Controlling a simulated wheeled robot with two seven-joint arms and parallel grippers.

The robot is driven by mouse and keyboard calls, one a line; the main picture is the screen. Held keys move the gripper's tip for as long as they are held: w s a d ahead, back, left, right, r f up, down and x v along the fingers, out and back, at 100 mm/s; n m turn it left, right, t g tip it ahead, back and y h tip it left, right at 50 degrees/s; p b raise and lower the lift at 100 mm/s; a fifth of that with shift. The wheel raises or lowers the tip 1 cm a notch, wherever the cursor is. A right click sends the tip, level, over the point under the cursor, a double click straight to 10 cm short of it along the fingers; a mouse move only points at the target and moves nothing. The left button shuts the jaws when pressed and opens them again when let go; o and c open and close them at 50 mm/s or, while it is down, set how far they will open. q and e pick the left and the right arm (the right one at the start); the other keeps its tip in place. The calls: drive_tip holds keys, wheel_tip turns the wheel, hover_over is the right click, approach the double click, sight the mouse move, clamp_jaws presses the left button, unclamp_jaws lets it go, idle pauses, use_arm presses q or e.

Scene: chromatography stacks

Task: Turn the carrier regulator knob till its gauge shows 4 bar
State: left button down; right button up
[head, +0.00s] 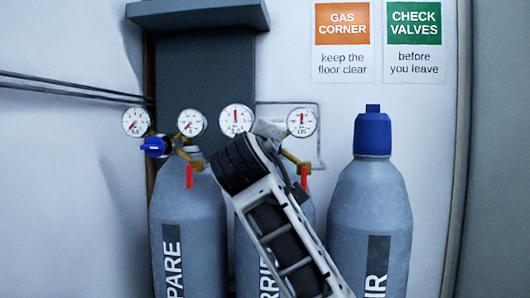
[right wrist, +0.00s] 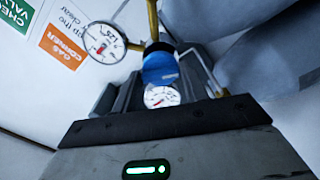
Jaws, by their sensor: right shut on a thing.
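The middle cylinder (head: 242,240), its lettering partly hidden by my right arm, carries the regulator with two white gauges. Its left gauge (head: 236,120) and right gauge (head: 301,122) have red needles; I cannot read a sure value on either. My right gripper (head: 268,130) is at this regulator and hides its knob in the head view. In the right wrist view the blue knob (right wrist: 160,66) sits between the fingers, and the gripper is shut on it. One gauge (right wrist: 103,42) shows beside the knob and another (right wrist: 161,96) shows between the fingers. My left gripper is not in view.
A spare cylinder (head: 188,220) stands left, with two gauges, a blue knob (head: 155,146) and a red lever (head: 189,176). A blue-capped cylinder (head: 370,205) stands right. Another red lever (head: 304,177) hangs close to my right gripper. Wall signs (head: 342,40) are above.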

drive_tip(key=shift+f+m, duration=0.1)
drive_tip(key=shift+m, duration=0.3)
drive_tip(key=o, duration=1)
drive_tip(key=shift+s, duration=0.15)
use_arm(q)
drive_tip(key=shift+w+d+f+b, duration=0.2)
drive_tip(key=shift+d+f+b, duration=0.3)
drive_tip(key=shift+b, duration=1.45)
use_arm(e)
drive_tip(key=shift+s+a, duration=0.5)
drive_tip(key=shift+s, duration=2.05)
drive_tip(key=shift+s+a, duration=0.55)
drive_tip(key=shift+s, duration=2.05)
drive_tip(key=shift+s+a, duration=0.5)
drive_tip(key=shift+s, duration=2.05)
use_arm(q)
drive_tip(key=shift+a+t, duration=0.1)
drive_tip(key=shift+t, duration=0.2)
